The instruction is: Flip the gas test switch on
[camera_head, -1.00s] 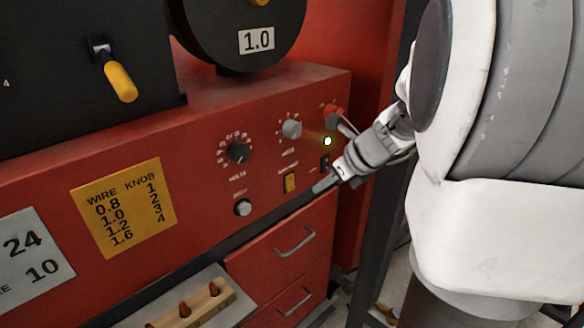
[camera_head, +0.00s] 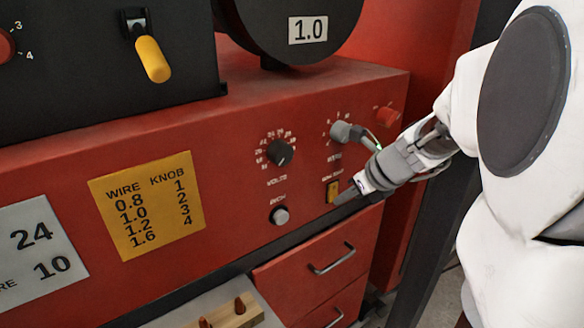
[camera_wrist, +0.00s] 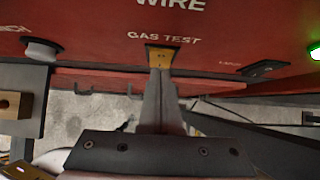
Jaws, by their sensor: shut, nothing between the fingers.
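The gas test switch (camera_head: 333,190) is a small yellow rocker in a dark frame on the lower right of the red machine's front panel. In the wrist view the switch (camera_wrist: 160,57) sits just under the "GAS TEST" label. My gripper (camera_head: 345,197) is shut and empty, with its tips at the switch's lower right in the head view. In the wrist view the fingers of my gripper (camera_wrist: 160,75) overlap the switch's lower part. I cannot tell whether they touch it. The switch's lower edge is hidden behind the fingers.
A grey button (camera_head: 279,215) and a black volts knob (camera_head: 279,152) are left of the switch. A grey wire knob (camera_head: 345,132) is above it. Red drawers (camera_head: 330,262) with handles lie below the panel. A green light (camera_wrist: 315,51) glows at the wrist view's right.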

